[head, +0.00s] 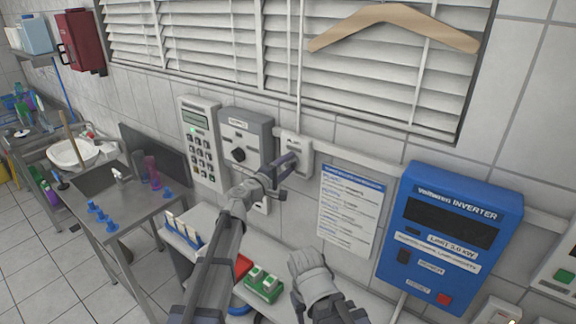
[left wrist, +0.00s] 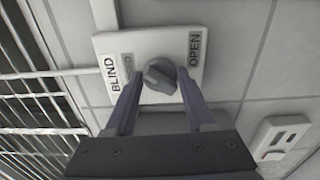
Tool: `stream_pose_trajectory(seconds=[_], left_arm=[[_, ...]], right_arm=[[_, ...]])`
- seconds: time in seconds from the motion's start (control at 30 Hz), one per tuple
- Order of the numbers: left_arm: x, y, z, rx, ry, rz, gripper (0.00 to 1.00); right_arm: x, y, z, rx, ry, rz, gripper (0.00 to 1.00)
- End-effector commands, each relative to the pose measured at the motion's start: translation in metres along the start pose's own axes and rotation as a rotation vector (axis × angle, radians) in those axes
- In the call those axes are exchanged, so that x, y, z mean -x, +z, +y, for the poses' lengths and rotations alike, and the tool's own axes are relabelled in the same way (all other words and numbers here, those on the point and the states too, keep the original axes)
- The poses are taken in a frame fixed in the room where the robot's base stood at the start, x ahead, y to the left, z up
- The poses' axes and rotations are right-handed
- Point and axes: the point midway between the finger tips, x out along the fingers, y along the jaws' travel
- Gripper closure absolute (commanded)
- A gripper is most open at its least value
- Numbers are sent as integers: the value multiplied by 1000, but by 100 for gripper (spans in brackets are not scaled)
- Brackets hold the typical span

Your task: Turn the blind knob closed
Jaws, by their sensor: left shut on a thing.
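The blind knob (left wrist: 160,76) is a round grey knob with a raised grip bar. It sits on a white wall plate (left wrist: 115,45) labelled BLIND and OPEN, with a smaller label I cannot read well. The plate also shows in the head view (head: 297,142), under the window blind, with its knob hidden by my gripper. My left gripper (head: 286,166) is at the plate and shut on the knob, its two fingers on either side in the left wrist view (left wrist: 158,92). My right gripper (head: 312,280) is low in front of the wall, away from the plate; its jaws are unclear.
A grey box with a black dial (head: 245,135) and a keypad unit (head: 200,140) are left of the plate. A notice (head: 350,212) and a blue inverter (head: 450,235) are to the right.

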Motion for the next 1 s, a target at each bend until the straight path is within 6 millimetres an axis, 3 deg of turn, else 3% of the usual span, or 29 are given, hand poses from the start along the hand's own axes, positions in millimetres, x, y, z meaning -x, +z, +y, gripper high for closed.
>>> stream_pose_trajectory(seconds=[0.5, 1.0], left_arm=[[1, -1, 0, 445, -1, 2, 100], [1, 0, 0, 648, -1, 2, 100]], right_arm=[[0, 0, 0, 0, 0, 0, 50], [0, 0, 0, 0, 0, 0, 50]])
